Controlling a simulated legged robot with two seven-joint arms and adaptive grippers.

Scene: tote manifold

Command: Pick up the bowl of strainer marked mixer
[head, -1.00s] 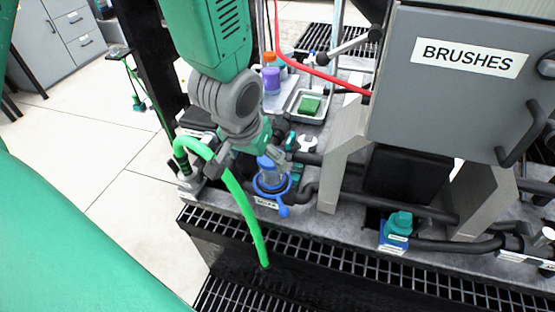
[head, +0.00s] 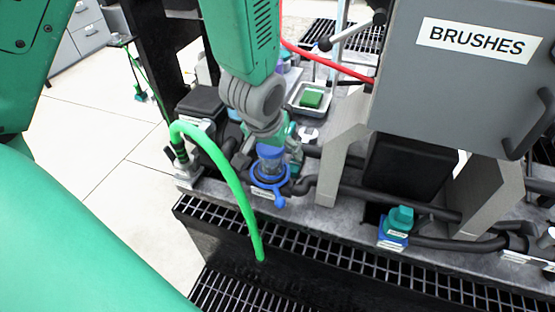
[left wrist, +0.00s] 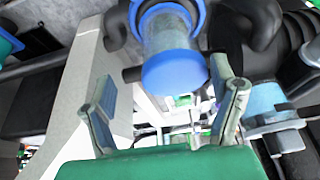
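The strainer bowl (head: 270,162) is a clear blue-tinted cup with a blue ring, upright on the grey piping at the bench's front edge. A small white label (head: 263,194) sits just below it; its lettering is too small to read for sure. In the left wrist view the bowl (left wrist: 173,62) shows its blue end and ring close up. My left gripper (head: 270,146) is at the bowl's top, partly hiding it. In the left wrist view my left gripper (left wrist: 165,105) has its fingers spread apart, with the bowl's end between and just beyond them. I cannot tell any contact. My right gripper is not in view.
A green hose (head: 222,165) arches left of the bowl. A grey upright bracket (head: 342,150) and the BRUSHES box (head: 455,75) stand to the right. A teal-handled valve (head: 399,222) lies further right. A tray with a green sponge (head: 311,99) is behind. Grating (head: 300,240) runs in front.

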